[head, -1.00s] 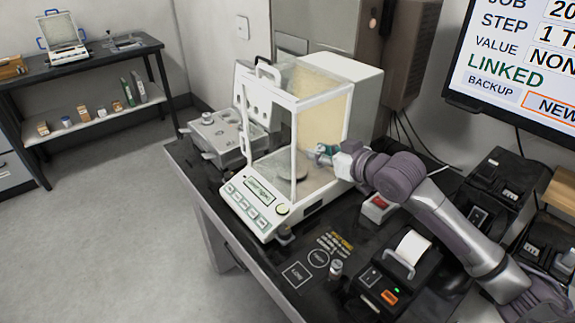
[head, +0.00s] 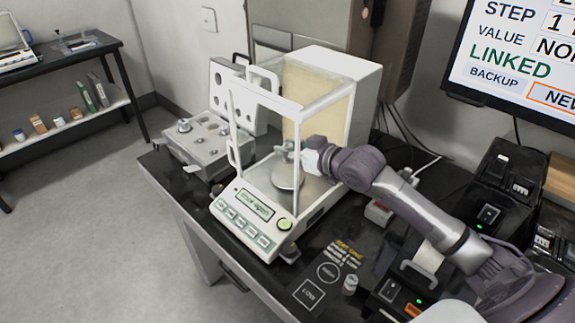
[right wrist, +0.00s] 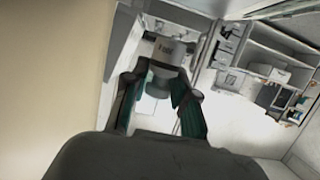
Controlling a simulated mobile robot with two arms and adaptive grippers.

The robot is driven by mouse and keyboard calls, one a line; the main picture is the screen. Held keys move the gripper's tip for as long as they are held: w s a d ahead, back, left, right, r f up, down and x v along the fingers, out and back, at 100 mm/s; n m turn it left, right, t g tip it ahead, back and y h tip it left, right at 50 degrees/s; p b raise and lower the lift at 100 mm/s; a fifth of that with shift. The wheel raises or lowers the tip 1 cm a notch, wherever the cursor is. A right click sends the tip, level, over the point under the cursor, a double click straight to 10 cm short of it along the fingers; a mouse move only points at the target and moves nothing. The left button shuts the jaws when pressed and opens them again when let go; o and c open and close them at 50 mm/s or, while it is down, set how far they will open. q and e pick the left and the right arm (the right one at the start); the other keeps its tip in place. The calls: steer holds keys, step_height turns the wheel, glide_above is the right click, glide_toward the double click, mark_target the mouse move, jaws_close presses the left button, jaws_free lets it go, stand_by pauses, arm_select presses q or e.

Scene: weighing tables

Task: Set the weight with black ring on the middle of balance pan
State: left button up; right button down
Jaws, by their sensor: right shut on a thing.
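The balance (head: 258,214) stands on the dark table, with its glass chamber open at the side toward my arm. Its round metal pan (head: 289,179) is inside. My right gripper (head: 298,152) reaches into the chamber over the pan. In the right wrist view my right gripper (right wrist: 160,82) is shut on a grey metal weight (right wrist: 167,51) with a small dark mark. I cannot make out a black ring on it. In the head view the weight (head: 286,146) is small and partly hidden, and it seems to be above the pan. My left gripper is not in view.
An open weight case (head: 196,155) stands left of the balance. A small weight (head: 350,283) stands on the table in front, beside printed marks. The chamber's frame posts are close around the gripper.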

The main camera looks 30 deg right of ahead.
step_height(320, 180, down, 4)
steer(key=shift+f, duration=0.4)
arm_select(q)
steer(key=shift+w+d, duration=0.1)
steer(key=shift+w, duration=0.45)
arm_select(e)
steer(key=shift+f, duration=0.1)
steer(key=c, duration=0.9)
jaws_free()
steer(key=shift+f, duration=0.1)
